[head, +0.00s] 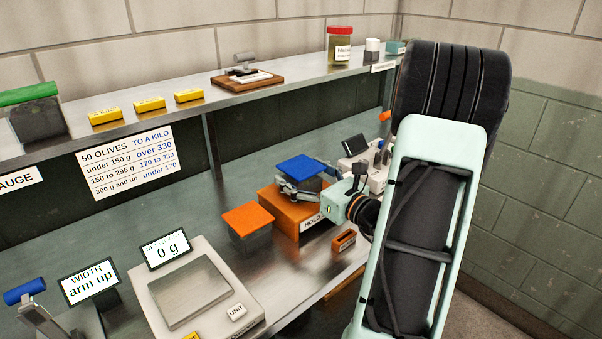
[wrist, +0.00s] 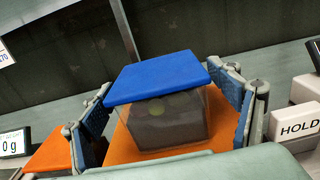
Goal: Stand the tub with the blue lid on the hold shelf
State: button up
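The tub with the blue lid (head: 304,166) stands upright on the orange hold shelf (head: 283,209), behind the HOLD sign. In the wrist view the blue-lidded tub (wrist: 158,112) has a clear body with dark contents and one greenish round spot. It looks level on the orange surface of the shelf (wrist: 124,146). My gripper (head: 305,180) is around the tub, with one finger on each side. In the wrist view my gripper (wrist: 160,88) has its fingers spread, with a visible gap at the left side of the tub; contact on the right is unclear.
A tub with an orange lid (head: 249,219) stands just left of the hold shelf. A scale (head: 192,291) reading 0 g is at the front. A small orange block (head: 344,240) lies right of the HOLD sign (head: 312,221). The raised ledge (head: 200,103) runs behind.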

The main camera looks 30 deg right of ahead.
jog(key=shift+r, duration=0.1)
jog(key=shift+s+r, duration=0.1)
jog(key=shift+r, duration=0.05)
jog(key=s+d, duration=0.1)
jog(key=s, duration=1)
jog(key=shift+s+d, duration=0.35)
jog(key=shift+s, duration=0.05)
